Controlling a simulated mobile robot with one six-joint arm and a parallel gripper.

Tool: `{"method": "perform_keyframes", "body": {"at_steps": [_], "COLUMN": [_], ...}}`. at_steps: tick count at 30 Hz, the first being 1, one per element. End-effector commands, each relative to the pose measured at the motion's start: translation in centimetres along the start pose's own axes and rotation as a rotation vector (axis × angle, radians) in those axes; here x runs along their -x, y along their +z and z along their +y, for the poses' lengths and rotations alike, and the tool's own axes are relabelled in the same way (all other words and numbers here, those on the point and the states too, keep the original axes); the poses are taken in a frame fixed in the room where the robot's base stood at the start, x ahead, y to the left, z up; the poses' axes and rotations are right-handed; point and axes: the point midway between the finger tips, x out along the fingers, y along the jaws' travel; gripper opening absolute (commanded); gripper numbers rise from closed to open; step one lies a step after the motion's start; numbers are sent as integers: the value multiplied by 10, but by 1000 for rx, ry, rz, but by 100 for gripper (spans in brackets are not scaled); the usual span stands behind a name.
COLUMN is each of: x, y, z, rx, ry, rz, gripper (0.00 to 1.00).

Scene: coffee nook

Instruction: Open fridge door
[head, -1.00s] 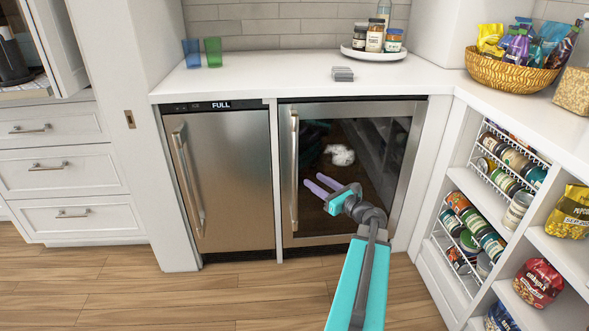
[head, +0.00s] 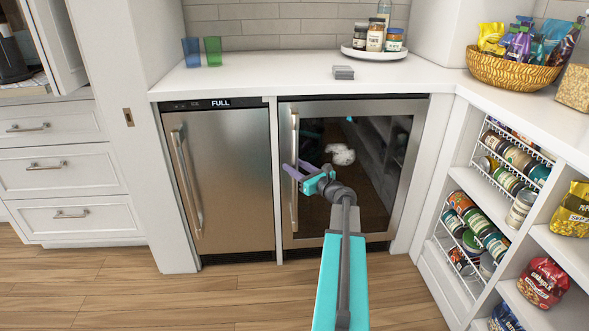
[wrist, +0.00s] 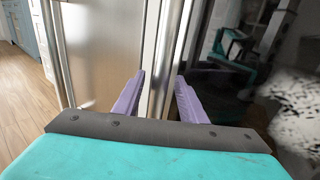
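The fridge with a dark glass door (head: 375,200) stands under the counter and is shut. Its vertical steel handle (head: 294,212) runs along the left edge of the door. My gripper (head: 293,167) is in front of this handle, its purple fingers reaching across it in the head view. In the wrist view my gripper (wrist: 159,76) is open, with its fingers apart. The upright steel edge and handle (wrist: 178,45) show beyond the fingers. I cannot tell whether they touch the handle.
A steel-fronted appliance (head: 228,185) marked FULL, with its own handle, stands just left of the fridge. An open pantry shelf (head: 510,225) with cans and bags is on the right. White drawers (head: 70,180) are on the left. The wood floor (head: 180,300) in front is clear.

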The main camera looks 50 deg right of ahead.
Motion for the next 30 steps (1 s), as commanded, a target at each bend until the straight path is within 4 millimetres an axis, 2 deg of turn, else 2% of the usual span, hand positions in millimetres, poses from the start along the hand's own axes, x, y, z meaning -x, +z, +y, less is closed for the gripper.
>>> {"method": "perform_keyframes", "body": {"at_steps": [11, 18, 30], "x": [-4, -4, -2], "y": [0, 0, 1], "z": [0, 0, 8], "rx": [0, 0, -1], "ry": [0, 1, 20], "rz": [0, 0, 0], "gripper": [38, 0, 0]}}
